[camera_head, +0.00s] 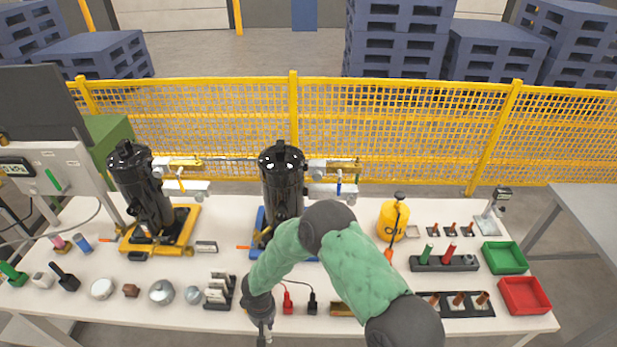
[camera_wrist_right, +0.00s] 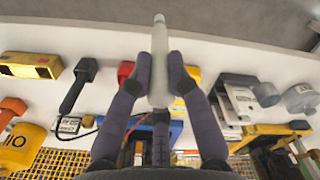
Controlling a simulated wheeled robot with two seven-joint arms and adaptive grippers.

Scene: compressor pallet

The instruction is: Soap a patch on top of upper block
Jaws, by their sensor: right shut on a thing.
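My right gripper (camera_head: 262,326) is over the front edge of the table, pointing down. In the right wrist view, its two fingers (camera_wrist_right: 159,74) are shut on a slim pale bottle (camera_wrist_right: 159,45) with a narrow tip. The head view barely shows the bottle under my wrist. A black compressor (camera_head: 282,180) stands upright on a blue pallet, with a silvery upper block (camera_head: 317,169) at its right and a lower block below. A second black compressor (camera_head: 140,185) on a yellow base has similar blocks (camera_head: 160,165). My gripper is well in front of these blocks. My left gripper is out of view.
A yellow oil can (camera_head: 392,222), a green tray (camera_head: 504,257) and a red tray (camera_head: 524,295) stand at the right. Red and black clamps (camera_head: 312,303) lie near my right wrist. Several small items line the front left. A yellow fence (camera_head: 230,125) runs behind the table.

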